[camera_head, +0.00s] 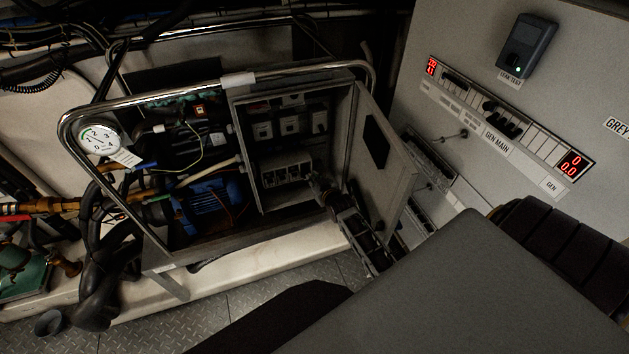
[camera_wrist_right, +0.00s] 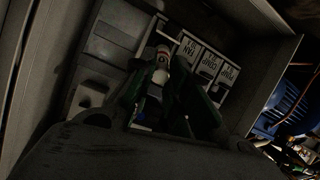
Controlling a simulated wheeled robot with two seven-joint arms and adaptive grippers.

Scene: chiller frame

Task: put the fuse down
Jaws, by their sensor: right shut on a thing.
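My right gripper (camera_head: 323,187) reaches into the open electrical box (camera_head: 237,140) from the lower right. In the right wrist view its fingers (camera_wrist_right: 168,92) are shut on the fuse (camera_wrist_right: 162,60), a small cylinder with a pale end. The fuse is close to a row of labelled fuse holders (camera_wrist_right: 208,66); I cannot tell whether it touches them. In the head view the holder block (camera_head: 286,171) sits low in the box, just left of the gripper, and the fuse is too small and dark to make out. My left gripper is not in view.
A chrome tube frame (camera_head: 215,88) surrounds the unit, with a pressure gauge (camera_head: 100,139) and a blue motor (camera_head: 208,200) at left. A wall panel (camera_head: 505,125) with red displays is at right.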

